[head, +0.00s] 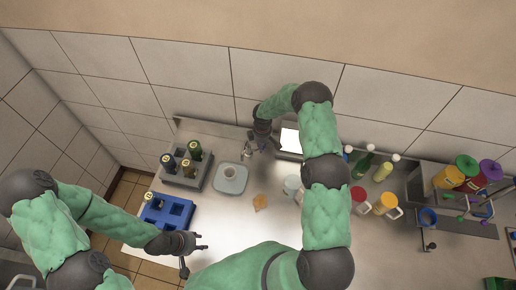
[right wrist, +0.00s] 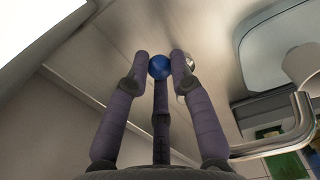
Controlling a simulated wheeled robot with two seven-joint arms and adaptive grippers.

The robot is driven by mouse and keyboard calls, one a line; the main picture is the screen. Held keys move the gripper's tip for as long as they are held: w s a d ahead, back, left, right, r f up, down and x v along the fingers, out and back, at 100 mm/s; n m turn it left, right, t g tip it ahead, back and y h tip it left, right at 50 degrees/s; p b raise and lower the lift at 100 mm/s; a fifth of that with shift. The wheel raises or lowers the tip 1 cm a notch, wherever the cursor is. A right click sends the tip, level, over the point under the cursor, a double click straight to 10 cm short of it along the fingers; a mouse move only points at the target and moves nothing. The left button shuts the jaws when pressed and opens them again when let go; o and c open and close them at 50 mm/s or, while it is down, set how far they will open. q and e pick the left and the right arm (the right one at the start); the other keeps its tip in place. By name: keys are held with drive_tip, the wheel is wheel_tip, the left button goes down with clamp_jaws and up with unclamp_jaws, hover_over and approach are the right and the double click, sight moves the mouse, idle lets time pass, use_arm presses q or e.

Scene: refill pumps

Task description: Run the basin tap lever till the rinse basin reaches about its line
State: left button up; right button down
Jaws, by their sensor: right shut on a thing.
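My right gripper (head: 263,139) is at the back of the counter by the tap (head: 247,152). In the right wrist view its fingers (right wrist: 164,70) are shut on a blue ball-shaped knob (right wrist: 159,68), which looks like the tap lever's end. My left gripper (head: 197,243) is open and empty near the counter's front left.
A grey crate (head: 183,181) with bottles and a blue crate (head: 168,217) stand left of the basin. A bright white panel (head: 290,140) is behind my right arm. Bottles, jugs and a rack (head: 470,225) fill the right side. A tan item (head: 260,202) lies mid-counter.

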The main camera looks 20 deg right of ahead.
drive_tip(key=shift+s+a+f, duration=0.3)
drive_tip(key=shift+s, duration=0.2)
use_arm(q)
drive_tip(key=shift+f, duration=0.15)
use_arm(e)
drive_tip(key=shift+s+a, duration=0.15)
drive_tip(key=shift+s, duration=0.1)
drive_tip(key=shift+f, duration=0.1)
use_arm(q)
drive_tip(key=shift+f, duration=0.1)
use_arm(e)
drive_tip(key=shift+s+a+f, duration=0.1)
drive_tip(key=shift+s+a, duration=0.05)
drive_tip(key=shift+s, duration=0.05)
use_arm(q)
drive_tip(key=shift+f+b, duration=0.35)
drive_tip(key=shift+b, duration=0.2)
use_arm(e)
drive_tip(key=shift+s+a+f, duration=0.35)
drive_tip(key=shift+s+a, duration=0.1)
drive_tip(key=shift+s, duration=0.25)
drive_tip(key=shift+w+d+r, duration=0.15)
drive_tip(key=shift+w+r, duration=0.1)
drive_tip(key=shift+w, duration=0.1)
idle(2.1)
